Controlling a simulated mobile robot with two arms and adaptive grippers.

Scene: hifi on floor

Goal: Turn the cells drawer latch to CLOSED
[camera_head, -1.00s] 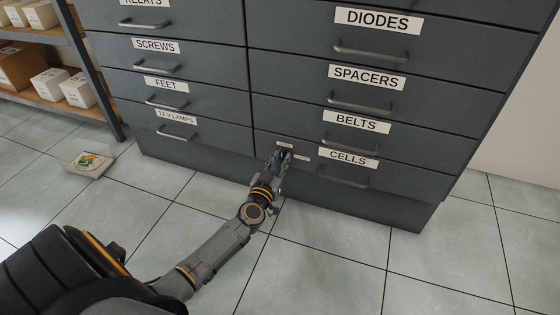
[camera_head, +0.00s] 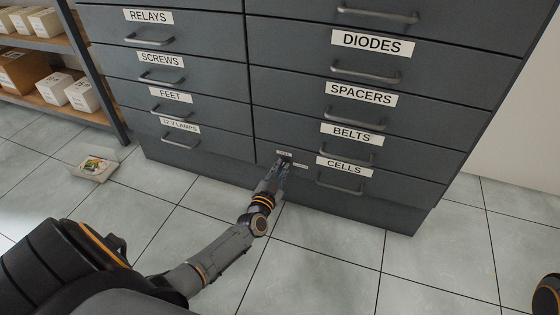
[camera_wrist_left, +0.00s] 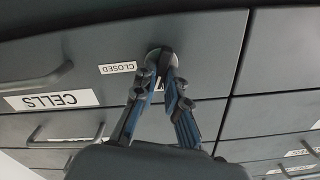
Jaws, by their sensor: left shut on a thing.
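The cells drawer (camera_head: 395,188) is shut, low in the right column of the grey cabinet, with its CELLS label (camera_head: 344,167). Its latch is a small dark lever on a round plate (camera_wrist_left: 153,58) at the drawer's left end. A CLOSED label (camera_wrist_left: 118,68) shows upside down beside it in the wrist view. A small label (camera_head: 284,153) sits above the latch in the head view, too small to read. My left gripper (camera_head: 283,164) is shut on the latch lever; its fingers (camera_wrist_left: 166,82) partly hide it, so its exact angle is unclear. My right gripper is out of view.
The cells drawer's handle (camera_head: 340,187) stands out right of the latch, and the belts handle (camera_head: 345,158) is above. A small tray with coloured things (camera_head: 95,168) lies on the tiled floor at left, near a shelf with boxes (camera_head: 65,90). The floor in front is mostly clear.

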